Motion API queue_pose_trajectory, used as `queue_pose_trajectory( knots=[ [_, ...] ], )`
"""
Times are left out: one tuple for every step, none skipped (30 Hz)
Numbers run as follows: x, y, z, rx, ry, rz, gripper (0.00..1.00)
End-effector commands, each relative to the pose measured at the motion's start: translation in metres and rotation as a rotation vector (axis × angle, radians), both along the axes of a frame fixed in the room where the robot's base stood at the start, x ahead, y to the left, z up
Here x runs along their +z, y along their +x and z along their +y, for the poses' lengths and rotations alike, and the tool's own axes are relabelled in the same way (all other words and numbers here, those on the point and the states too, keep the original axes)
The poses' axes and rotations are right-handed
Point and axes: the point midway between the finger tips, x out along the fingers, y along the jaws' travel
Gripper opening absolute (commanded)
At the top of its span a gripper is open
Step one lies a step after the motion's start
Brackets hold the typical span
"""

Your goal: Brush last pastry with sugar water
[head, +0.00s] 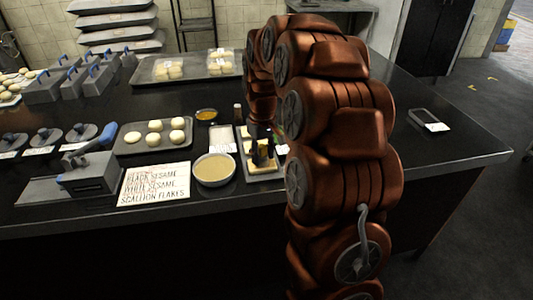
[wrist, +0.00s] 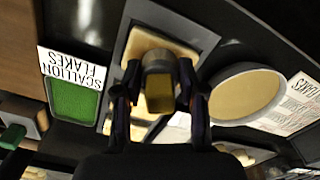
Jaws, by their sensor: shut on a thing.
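My gripper (head: 262,146) is over a small dark tray (head: 247,163) holding pale rectangular pastries. In the wrist view my gripper (wrist: 158,92) is shut on a stubby brush (wrist: 158,62) with a grey-brown body and a yellowish end. The brush covers part of a tan pastry (wrist: 143,43); I cannot tell whether its bristles touch it. Another pastry (wrist: 140,132) shows partly below the brush. A round bowl of pale tan liquid (head: 214,168), likely the sugar water, stands just left of the tray; it also shows in the wrist view (wrist: 247,93).
A green scallion flakes container (wrist: 75,108) lies beside the tray. The counter's right side is mostly clear.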

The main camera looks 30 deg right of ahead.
Motion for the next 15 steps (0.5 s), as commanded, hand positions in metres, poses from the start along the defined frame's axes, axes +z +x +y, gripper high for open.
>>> queue_pose_trajectory(
  knots=[
    [0.000, 0.000, 0.001, 0.000, 0.000, 0.000, 0.10],
    [0.000, 0.001, 0.001, 0.000, 0.000, 0.000, 0.10],
    [0.000, 0.001, 0.002, 0.001, 0.000, 0.000, 0.10],
    [0.000, 0.002, 0.003, 0.001, 0.000, 0.000, 0.10],
    [0.000, 0.002, 0.004, 0.001, 0.000, 0.000, 0.10],
    [0.000, 0.003, 0.006, 0.001, -0.001, 0.000, 0.10],
    [0.000, 0.003, 0.007, 0.001, -0.001, 0.000, 0.10],
    [0.000, 0.004, 0.008, 0.000, -0.001, 0.000, 0.10],
    [0.000, 0.005, 0.010, 0.000, -0.001, 0.000, 0.10],
    [0.000, 0.005, 0.011, 0.000, -0.001, 0.000, 0.10],
    [0.000, 0.006, 0.013, 0.000, -0.001, -0.001, 0.10],
    [0.000, 0.006, 0.015, 0.000, -0.001, -0.001, 0.10],
    [0.000, 0.007, 0.016, 0.000, -0.001, -0.001, 0.10],
    [0.000, 0.008, 0.017, 0.000, 0.000, -0.001, 0.10],
    [0.000, 0.008, 0.019, 0.001, 0.000, -0.001, 0.10]
  ],
)
